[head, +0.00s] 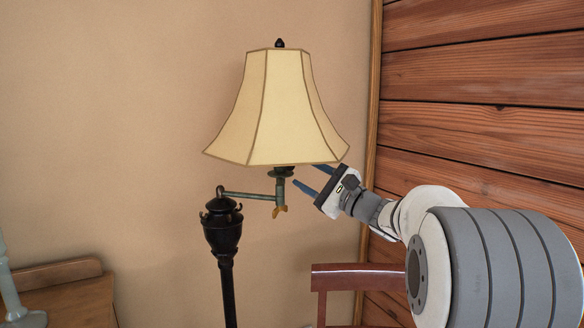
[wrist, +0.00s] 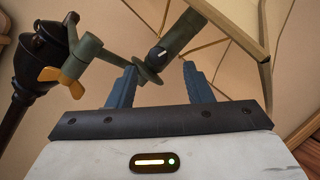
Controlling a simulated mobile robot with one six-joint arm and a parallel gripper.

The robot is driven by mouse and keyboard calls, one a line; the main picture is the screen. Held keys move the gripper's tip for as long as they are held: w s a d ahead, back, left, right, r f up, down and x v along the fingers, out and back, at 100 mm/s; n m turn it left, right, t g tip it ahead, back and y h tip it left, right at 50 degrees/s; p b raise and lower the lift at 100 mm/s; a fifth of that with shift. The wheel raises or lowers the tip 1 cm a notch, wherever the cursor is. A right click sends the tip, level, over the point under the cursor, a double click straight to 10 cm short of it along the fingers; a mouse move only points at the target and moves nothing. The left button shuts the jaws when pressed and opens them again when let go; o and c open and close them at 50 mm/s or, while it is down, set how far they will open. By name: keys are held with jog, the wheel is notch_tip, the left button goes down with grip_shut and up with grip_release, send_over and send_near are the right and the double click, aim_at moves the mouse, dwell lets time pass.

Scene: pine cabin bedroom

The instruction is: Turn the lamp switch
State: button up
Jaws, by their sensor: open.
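The floor lamp has a cream panelled shade (head: 272,110), a black post (head: 225,240) and a greenish swing arm (head: 245,195). A small dark knob with a white mark (wrist: 157,54), which looks like the switch, sits on the greenish socket (wrist: 185,32) in the wrist view. I cannot make the knob out in the head view. A gold wing-shaped piece (head: 280,211) hangs under the arm's end; it also shows in the wrist view (wrist: 70,84). My gripper (head: 307,175) is open, right of the socket under the shade. In the wrist view, its blue fingertips (wrist: 160,67) flank the knob's position, apparently empty.
A red-brown chair back (head: 360,272) stands below my arm. A plank wall (head: 480,100) is close on the right. A wooden piece of furniture (head: 70,300) with a pale green stand (head: 8,285) is at lower left. The space left of the post is clear.

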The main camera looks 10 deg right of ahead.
aim_at(291, 167)
jog(key=shift+x, duration=2.35)
jog(key=shift+s+a, duration=0.1)
jog(key=shift+c, duration=0.3)
jog(key=c, duration=0.9)
